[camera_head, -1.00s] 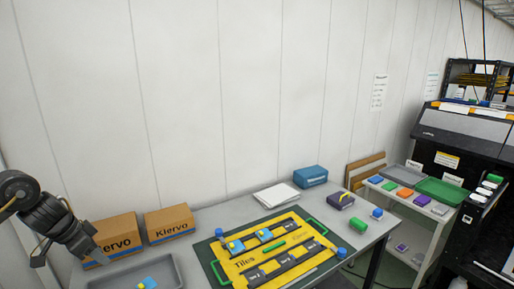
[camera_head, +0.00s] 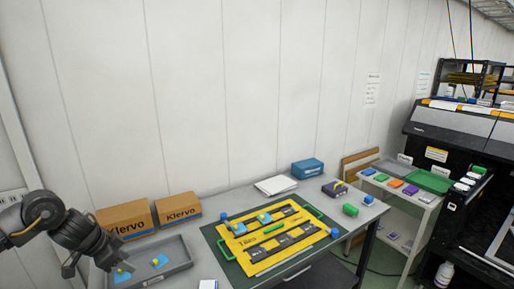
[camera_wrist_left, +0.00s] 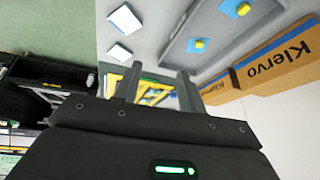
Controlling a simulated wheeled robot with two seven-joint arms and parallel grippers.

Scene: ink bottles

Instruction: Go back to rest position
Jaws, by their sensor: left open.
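My left gripper (camera_head: 106,262) hangs at the lower left of the head view, by the left edge of the grey tray (camera_head: 182,252). In the left wrist view my left gripper (camera_wrist_left: 158,84) has its two fingers apart with nothing between them. Two blue pieces with yellow knobs lie in the tray, one (camera_head: 122,272) near the gripper and one (camera_head: 159,262) further right. They also show in the left wrist view, one nearer (camera_wrist_left: 198,45) and one at the top (camera_wrist_left: 243,10). My right gripper is in neither view.
Two Klervo cartons (camera_head: 127,220) stand behind the tray against the wall. A yellow Tiles board (camera_head: 236,241) with blue pieces lies on a dark green mat. A blue box (camera_head: 308,168) and white papers (camera_head: 276,186) stand behind. A shelf cart and black machine (camera_head: 460,145) are at right.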

